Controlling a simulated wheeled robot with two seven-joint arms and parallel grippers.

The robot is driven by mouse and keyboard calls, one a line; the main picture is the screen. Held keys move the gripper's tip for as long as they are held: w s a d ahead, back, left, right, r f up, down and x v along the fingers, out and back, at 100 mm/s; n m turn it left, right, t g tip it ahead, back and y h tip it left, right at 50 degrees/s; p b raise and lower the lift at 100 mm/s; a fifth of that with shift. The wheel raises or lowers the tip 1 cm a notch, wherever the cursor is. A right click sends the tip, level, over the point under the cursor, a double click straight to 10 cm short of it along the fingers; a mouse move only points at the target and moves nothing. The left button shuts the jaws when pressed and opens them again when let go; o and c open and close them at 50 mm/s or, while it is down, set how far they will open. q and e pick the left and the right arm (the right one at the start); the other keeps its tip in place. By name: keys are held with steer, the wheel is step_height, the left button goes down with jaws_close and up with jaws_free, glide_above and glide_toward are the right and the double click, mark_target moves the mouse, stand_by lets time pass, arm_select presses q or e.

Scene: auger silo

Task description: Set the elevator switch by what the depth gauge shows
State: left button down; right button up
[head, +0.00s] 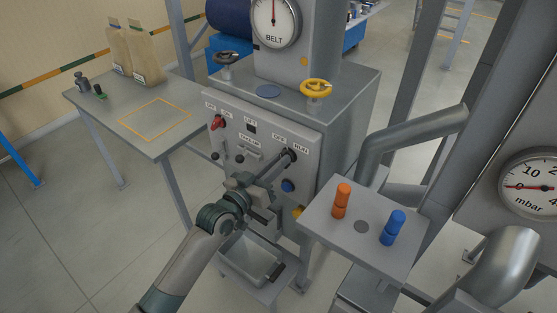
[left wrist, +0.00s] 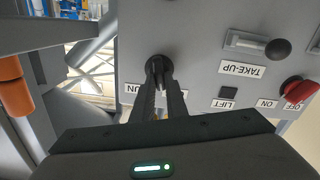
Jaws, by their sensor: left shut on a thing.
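My left gripper (head: 287,158) reaches the grey control cabinet's front panel (head: 232,135). Its fingers are shut on a black rotary switch (head: 292,152) between the labels OFF and RUN. In the left wrist view the fingertips (left wrist: 158,78) close on the switch knob (left wrist: 158,64), and the fingers partly cover the RUN label. The knob's exact setting is hard to tell behind them. A round BELT gauge (head: 273,20) above the cabinet has its needle pointing about straight up. An mbar gauge (head: 530,186) at the right has its needle near 0. I see no gauge labelled depth. My right gripper is not in view.
The panel also has a red OFF/ON switch (head: 217,122), a dark LIFT window (head: 251,128) and a TAKE-UP lever (head: 240,158). A yellow handwheel (head: 316,87) tops the cabinet. Orange (head: 341,200) and blue (head: 393,227) pegs stand on a small shelf (head: 325,229). A tray (head: 238,270) sits below.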

arm_select(q)
steer(key=shift+w+a+n+p, duration=0.1)
steer(key=shift+n+p, duration=0.2)
steer(key=shift+n, duration=1)
steer(key=c, duration=1.8)
jaws_free()
steer(key=shift+o, duration=0.2)
steer(key=shift+f, duration=0.1)
steer(key=b+v, duration=0.4)
steer(key=v, duration=1.3)
steer(key=shift+a, duration=0.1)
